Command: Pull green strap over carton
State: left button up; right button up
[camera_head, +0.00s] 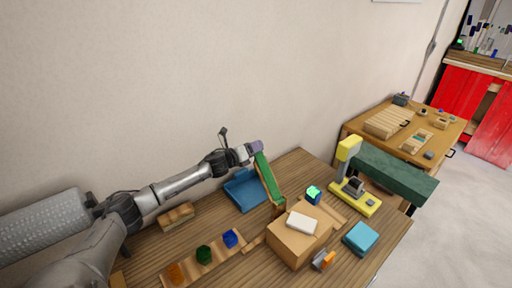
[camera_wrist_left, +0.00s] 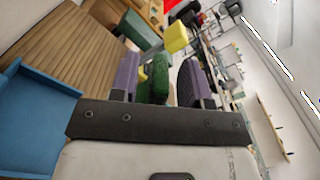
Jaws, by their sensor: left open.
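The brown carton (camera_head: 289,245) stands on the wooden table with a white block (camera_head: 301,222) on top. The green strap (camera_head: 268,178) rises at a tilt from beside the carton's back left side; it does not lie across the carton top. My left gripper (camera_head: 256,147) is at the strap's upper end, with purple fingertips. In the left wrist view the fingers (camera_wrist_left: 160,82) are apart, with the green strap (camera_wrist_left: 158,72) between them. I cannot tell whether they touch it. My right gripper is out of view.
A blue tray (camera_head: 241,191) lies behind the strap, left of it. A yellow stand (camera_head: 364,203) and a teal box (camera_head: 360,238) are right of the carton. A wooden strip with coloured pieces (camera_head: 218,252) lies left. A long dark green block (camera_head: 393,174) is at the right.

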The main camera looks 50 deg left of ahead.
pick_arm(q)
jog(key=shift+w, duration=0.35)
grip_shut()
dwell(0.4)
